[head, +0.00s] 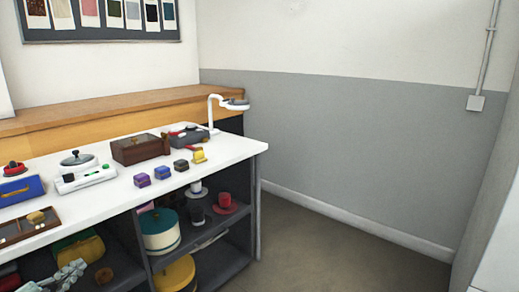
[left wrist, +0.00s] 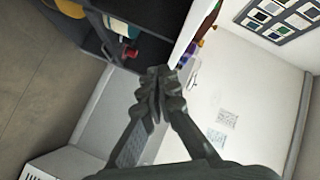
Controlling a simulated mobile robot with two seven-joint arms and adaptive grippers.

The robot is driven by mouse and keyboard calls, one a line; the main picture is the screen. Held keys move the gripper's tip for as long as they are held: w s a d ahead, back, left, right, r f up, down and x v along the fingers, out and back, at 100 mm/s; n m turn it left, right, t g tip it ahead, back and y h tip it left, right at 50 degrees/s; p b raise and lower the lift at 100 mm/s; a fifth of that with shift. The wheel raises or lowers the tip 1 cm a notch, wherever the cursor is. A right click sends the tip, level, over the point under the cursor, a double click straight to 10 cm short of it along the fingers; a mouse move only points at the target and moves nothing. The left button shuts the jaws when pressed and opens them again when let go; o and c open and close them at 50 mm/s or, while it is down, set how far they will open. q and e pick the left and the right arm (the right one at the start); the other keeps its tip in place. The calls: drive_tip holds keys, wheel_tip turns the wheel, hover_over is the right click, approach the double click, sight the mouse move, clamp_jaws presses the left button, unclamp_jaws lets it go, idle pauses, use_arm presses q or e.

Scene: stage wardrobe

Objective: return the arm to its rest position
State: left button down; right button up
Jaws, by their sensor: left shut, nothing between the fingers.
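My left gripper (left wrist: 158,78) shows in the left wrist view as dark grey linked fingers reaching up from the bottom edge. Its fingertips meet near the middle of the picture, with nothing between them. It appears to be in free air, apart from the shelf unit and the white worktop behind it. In the head view I cannot clearly make out this gripper. My right gripper is in neither view.
The white worktop (head: 112,195) holds several boxes, a brown case (head: 140,149) and a white lamp (head: 212,110). Open shelves below hold a teal round box (head: 160,231) and a yellow one (head: 175,274). The floor (head: 330,250) at right is clear, bounded by a grey wall (head: 340,150).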

use_arm(q)
drive_tip(key=s+f+n+g+y, duration=0.35)
drive_tip(key=s+f+n, duration=0.2)
drive_tip(key=f, duration=0.65)
drive_tip(key=s+d+f+n+g+h, duration=0.2)
drive_tip(key=s+d+f+n+g, duration=0.2)
drive_tip(key=s+d+f+g, duration=0.5)
drive_tip(key=s+d+f, duration=0.7)
drive_tip(key=shift+d+f+h, duration=0.15)
drive_tip(key=shift+d+h, duration=0.15)
drive_tip(key=shift+h, duration=0.05)
drive_tip(key=shift+a, duration=0.1)
